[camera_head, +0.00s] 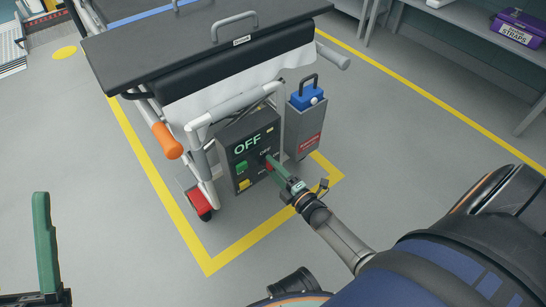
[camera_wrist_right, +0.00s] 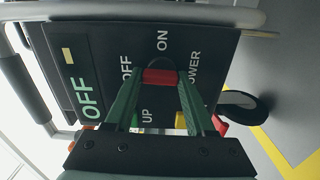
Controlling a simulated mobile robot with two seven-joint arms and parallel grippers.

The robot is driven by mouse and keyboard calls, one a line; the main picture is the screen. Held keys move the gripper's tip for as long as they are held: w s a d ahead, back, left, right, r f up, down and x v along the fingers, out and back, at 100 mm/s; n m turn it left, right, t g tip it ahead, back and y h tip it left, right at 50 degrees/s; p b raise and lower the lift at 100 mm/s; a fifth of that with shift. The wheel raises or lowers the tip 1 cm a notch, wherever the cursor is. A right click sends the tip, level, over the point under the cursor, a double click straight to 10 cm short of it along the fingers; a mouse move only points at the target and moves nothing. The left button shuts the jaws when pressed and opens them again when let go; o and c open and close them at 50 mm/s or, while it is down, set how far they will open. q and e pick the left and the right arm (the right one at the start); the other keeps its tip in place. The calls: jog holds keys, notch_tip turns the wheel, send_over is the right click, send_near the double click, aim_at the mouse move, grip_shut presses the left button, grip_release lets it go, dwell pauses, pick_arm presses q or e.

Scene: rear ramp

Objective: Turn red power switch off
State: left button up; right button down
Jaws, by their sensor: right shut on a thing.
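The dark control box (camera_head: 238,150) hangs at the rear of the wheeled stretcher. Its lit display (camera_head: 247,144) reads OFF in green. The red power switch (camera_wrist_right: 160,77) sits between the OFF and ON labels, by the word POWER. My right gripper (camera_head: 270,162) reaches the panel's right side, and in the wrist view its green fingertips (camera_wrist_right: 159,82) press on both ends of the red switch. The fingers hide part of the panel's lettering. My left gripper (camera_head: 22,250) is at the lower left edge; one upright green finger shows, with an empty gap beside it.
A green button (camera_head: 241,167) and a yellow button (camera_head: 244,184) are on the panel's left. A grey holder (camera_head: 305,125) with a blue item stands to the box's right. An orange grip (camera_head: 166,140) juts out at left. The floor in front is clear.

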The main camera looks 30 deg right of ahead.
jog(key=shift+n, duration=0.4)
jog(key=shift+c, duration=1.2)
grip_release()
jog(key=shift+s, duration=0.15)
jog(key=s+d+p, duration=0.1)
jog(key=s+p, duration=0.2)
jog(key=s, duration=0.9)
jog(key=shift+r, duration=0.1)
